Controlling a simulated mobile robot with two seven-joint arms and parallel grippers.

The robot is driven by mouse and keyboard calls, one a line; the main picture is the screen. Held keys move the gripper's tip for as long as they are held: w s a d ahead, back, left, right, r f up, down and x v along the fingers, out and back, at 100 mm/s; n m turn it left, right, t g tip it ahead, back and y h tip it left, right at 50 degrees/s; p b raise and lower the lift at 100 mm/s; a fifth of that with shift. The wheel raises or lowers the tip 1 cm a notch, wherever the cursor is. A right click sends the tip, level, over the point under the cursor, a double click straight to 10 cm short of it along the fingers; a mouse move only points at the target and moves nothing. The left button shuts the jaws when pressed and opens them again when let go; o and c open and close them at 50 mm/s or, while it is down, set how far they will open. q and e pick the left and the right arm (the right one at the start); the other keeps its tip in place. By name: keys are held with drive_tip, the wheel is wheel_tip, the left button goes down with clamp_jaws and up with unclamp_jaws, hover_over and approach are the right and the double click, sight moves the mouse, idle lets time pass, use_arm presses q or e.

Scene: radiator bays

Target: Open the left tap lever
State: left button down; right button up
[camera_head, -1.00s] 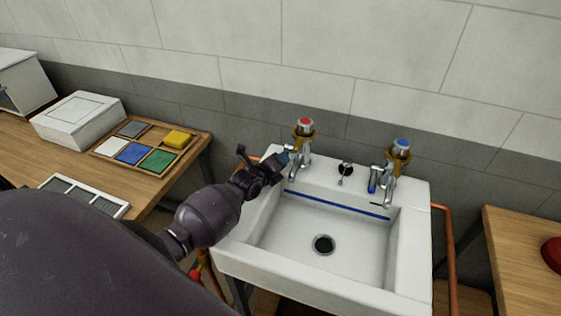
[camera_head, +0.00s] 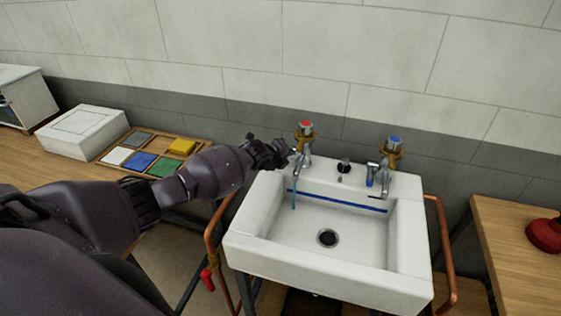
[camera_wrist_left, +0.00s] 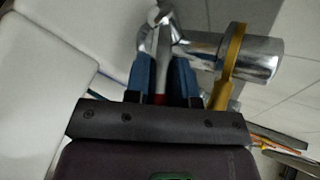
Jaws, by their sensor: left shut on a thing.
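The left tap (camera_head: 305,147), chrome with a red top and a yellow collar, stands at the back left of the white sink (camera_head: 330,264). A thin blue stream (camera_head: 294,194) runs down from its spout. My left gripper (camera_head: 284,151) is at the tap's left side. In the left wrist view its blue fingers (camera_wrist_left: 163,80) are shut on the tap lever (camera_wrist_left: 160,86), whose red part shows between them. The chrome tap body (camera_wrist_left: 262,52) lies just right of the fingers there. The lever is hidden by the gripper in the head view. My right gripper is not in view.
The blue-topped right tap (camera_head: 393,154) and a black plug (camera_head: 344,167) are along the sink's back. Copper pipes (camera_head: 440,235) run beside the sink. A bench with a colored-tile tray (camera_head: 201,149) is left; another with a red plunger (camera_head: 545,235) is right.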

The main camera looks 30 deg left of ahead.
use_arm(q)
drive_tip(key=shift+w+a+r+g, duration=0.15)
drive_tip(key=shift+w+r+g, duration=0.15)
drive_tip(key=shift+r+g, duration=0.45)
drive_tip(key=shift+w+n+g, duration=0.2)
drive_tip(key=shift+n+g, duration=0.1)
drive_tip(key=shift+g, duration=0.25)
drive_tip(key=shift+w+r+g+h+b, duration=0.2)
drive_tip(key=shift+g+h+b, duration=0.1)
drive_tip(key=shift+g+b, duration=0.35)
drive_tip(key=shift+r+g, duration=0.1)
drive_tip(key=shift+g, duration=0.15)
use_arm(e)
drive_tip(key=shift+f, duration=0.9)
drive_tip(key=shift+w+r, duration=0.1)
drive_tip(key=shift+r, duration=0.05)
